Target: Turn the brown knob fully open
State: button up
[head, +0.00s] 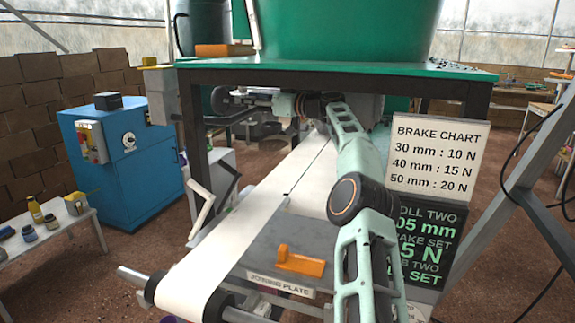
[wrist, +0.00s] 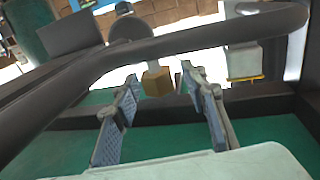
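A small brown block-shaped piece, which looks like the brown knob (wrist: 157,81), shows in the wrist view at the end of a pale stem. My gripper (wrist: 161,76) is open, with one textured finger pad on each side of the view. The knob appears between the fingertips or just beyond them; I cannot tell the depth or whether they touch it. I cannot surely pick out the knob there.
A thick dark curved bar (wrist: 190,42) crosses the wrist view close by. The green bench (head: 340,71) stands over my arm, with a white belt (head: 245,225) below. A blue cabinet (head: 120,160) stands at left. A brake chart (head: 433,160) hangs at right.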

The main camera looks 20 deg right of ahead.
jog(key=shift+f+m+t+h+b, duration=0.15)
jog(key=shift+m+t+h+b, duration=0.5)
jog(key=shift+b, duration=1.4)
jog(key=shift+f+m+t+h+b, duration=0.15)
jog(key=shift+m+h+b, duration=0.55)
jog(key=shift+b, duration=1.35)
